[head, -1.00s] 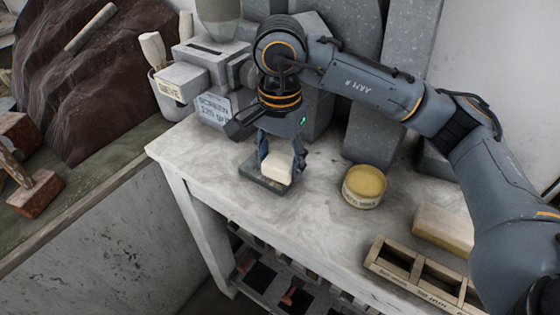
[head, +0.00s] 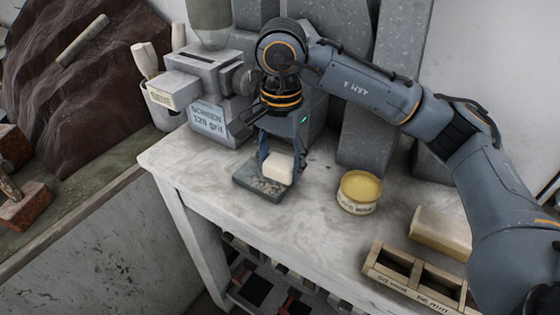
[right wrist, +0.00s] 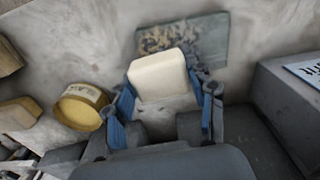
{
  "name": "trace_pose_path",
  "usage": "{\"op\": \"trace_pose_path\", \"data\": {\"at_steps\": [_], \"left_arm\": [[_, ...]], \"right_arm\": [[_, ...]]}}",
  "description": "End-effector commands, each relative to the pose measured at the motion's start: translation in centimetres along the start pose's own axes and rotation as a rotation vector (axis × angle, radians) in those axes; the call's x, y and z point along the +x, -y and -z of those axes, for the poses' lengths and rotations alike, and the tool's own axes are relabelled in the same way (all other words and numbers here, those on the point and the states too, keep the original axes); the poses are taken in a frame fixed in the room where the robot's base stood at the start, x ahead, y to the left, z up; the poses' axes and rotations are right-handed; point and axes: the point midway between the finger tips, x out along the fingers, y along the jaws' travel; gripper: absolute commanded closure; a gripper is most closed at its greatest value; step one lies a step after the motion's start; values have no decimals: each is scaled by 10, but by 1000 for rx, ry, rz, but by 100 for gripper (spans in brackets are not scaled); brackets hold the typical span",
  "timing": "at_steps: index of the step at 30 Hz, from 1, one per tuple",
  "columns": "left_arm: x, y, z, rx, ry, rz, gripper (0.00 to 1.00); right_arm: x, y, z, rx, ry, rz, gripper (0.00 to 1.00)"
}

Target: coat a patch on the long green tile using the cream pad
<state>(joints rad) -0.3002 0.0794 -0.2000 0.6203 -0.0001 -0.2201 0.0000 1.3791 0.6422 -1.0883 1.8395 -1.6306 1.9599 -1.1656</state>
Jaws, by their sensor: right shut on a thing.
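The cream pad (head: 279,168) is a small pale block held between the blue fingers of my right gripper (head: 281,164). It also shows in the right wrist view (right wrist: 158,76), with the right gripper (right wrist: 164,100) shut on its sides. The long green tile (head: 250,182) lies flat on the pale worktop under the pad. I cannot tell whether the pad touches the tile. My left gripper is not in view.
A round tub (head: 359,192) with a yellowish top stands right of the tile. A tan block (head: 441,232) and a wooden compartment box (head: 423,282) lie farther right. A grey screen box (head: 214,118) stands behind left. The worktop (head: 290,225) is clear in front.

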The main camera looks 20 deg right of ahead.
Motion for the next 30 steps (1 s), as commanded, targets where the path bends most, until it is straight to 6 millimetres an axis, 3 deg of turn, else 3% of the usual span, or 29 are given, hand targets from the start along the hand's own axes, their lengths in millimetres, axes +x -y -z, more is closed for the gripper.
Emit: {"op": "trace_pose_path", "data": {"at_steps": [30], "left_arm": [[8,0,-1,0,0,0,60]], "right_arm": [[7,-1,-1,0,5,-9,80]]}}
